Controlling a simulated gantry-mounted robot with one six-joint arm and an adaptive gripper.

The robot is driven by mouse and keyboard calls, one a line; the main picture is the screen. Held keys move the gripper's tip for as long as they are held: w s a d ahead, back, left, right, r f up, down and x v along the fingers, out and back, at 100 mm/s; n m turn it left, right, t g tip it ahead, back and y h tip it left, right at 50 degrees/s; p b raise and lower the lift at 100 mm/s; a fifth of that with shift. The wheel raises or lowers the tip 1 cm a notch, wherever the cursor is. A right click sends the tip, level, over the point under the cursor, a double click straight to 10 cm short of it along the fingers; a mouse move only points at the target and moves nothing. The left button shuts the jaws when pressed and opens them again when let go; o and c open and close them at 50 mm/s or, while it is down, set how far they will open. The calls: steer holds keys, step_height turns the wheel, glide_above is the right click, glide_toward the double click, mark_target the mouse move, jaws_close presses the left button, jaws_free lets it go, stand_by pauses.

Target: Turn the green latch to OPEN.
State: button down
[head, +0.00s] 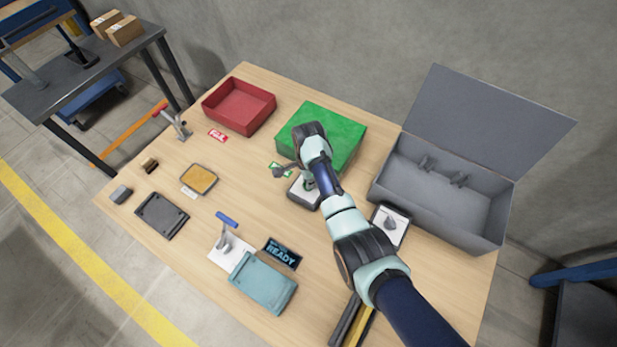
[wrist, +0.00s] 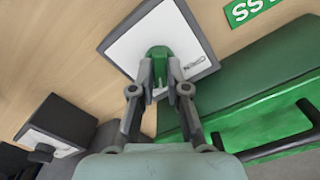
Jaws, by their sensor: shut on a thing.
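The green latch (wrist: 158,52) sits on a square white plate (wrist: 125,47) with a dark border, and my gripper (wrist: 160,88) is shut on it from above. The word OPEN is printed upside down on the plate, right of the latch in the wrist view. The fingers hide part of the latch, so its exact pointing direction is hard to tell. In the head view the plate (head: 297,192) lies in front of the green box, partly hidden under my gripper (head: 308,186).
A green box (head: 340,122) stands right behind the plate. A second plate with a grey knob (head: 390,221) is to the right, beside an open grey bin (head: 440,208). A red tray (head: 238,108) is at the back left. A teal device (head: 262,285) stands at the front.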

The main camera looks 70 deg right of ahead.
steer(key=n+p, duration=0.2)
steer(key=n, duration=0.1)
steer(key=shift+r+n, duration=0.2)
steer(key=shift+n, duration=0.1)
steer(key=n+p, duration=0.2)
steer(key=n, duration=0.2)
steer(key=shift+n, duration=0.3)
steer(key=n+p, duration=0.1)
steer(key=n, duration=0.3)
steer(key=shift+f, duration=0.1)
steer(key=shift+n, duration=2)
steer(key=c, duration=1.2)
jaws_free()
steer(key=shift+o, duration=0.2)
steer(key=shift+f, duration=0.1)
